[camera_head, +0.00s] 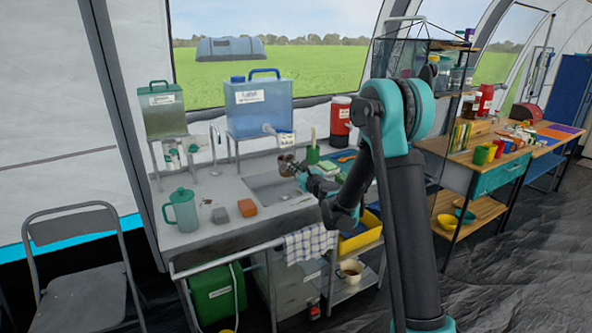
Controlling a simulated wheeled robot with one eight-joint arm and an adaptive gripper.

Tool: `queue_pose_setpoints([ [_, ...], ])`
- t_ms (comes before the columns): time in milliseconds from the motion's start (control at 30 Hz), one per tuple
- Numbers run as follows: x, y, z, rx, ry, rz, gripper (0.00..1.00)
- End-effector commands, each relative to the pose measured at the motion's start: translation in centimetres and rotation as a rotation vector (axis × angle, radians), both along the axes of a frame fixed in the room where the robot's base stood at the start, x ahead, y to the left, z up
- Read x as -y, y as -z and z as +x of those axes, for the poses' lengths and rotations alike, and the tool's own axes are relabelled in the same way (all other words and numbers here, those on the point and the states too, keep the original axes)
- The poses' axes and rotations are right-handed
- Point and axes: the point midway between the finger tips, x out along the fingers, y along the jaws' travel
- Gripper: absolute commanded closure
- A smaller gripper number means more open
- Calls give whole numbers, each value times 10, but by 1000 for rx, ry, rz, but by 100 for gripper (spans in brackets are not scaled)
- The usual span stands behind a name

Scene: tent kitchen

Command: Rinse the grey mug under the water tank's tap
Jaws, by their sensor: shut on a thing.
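The blue water tank (262,107) stands on a raised stand behind the sink. Its white tap (269,129) sticks out low at the front right. My gripper (291,167) is shut on the grey mug (284,160), which looks brownish-grey and small here. My gripper holds it above the back right of the sink basin (262,188), below and a little right of the tap. The gripper's fingers hide part of the mug, and its tilt is hard to tell. No water stream is visible.
A teal pitcher (182,211), a grey block (220,216) and an orange sponge (247,208) stand left of the basin. A green container (162,109) stands at the back left.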

Motion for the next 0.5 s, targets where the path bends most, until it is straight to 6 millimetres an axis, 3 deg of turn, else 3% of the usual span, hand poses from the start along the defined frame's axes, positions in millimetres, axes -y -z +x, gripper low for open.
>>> queue_pose_setpoints([
  [500, -18, 9, 43, 0, 0, 0, 100],
])
